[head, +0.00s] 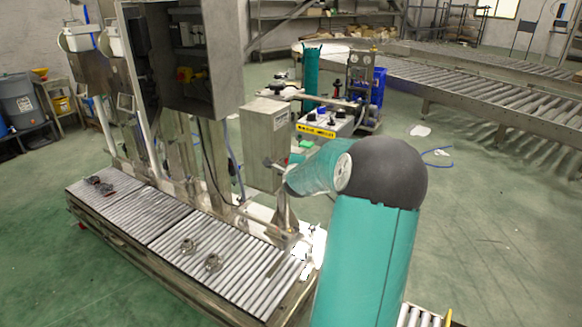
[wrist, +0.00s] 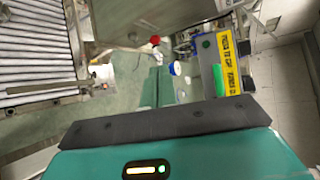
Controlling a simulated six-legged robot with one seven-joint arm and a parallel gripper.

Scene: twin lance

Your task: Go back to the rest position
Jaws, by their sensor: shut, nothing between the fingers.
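My gripper (wrist: 165,121) shows at the bottom of the wrist view as a wide dark bar in front of my teal hand with a lit green indicator. In the head view my teal arm rises at the right of centre, bends at a dark round joint and points left. Its end lies near a grey metal box (head: 265,143), and the gripper itself cannot be made out there. Whether anything touches it cannot be told.
A roller conveyor (head: 145,213) with several small metal parts lies at left, below a tall open cabinet (head: 185,60). A control box with a yellow label (head: 316,131) stands beyond my arm; its label shows in the wrist view (wrist: 229,64). Green floor at right is mostly clear.

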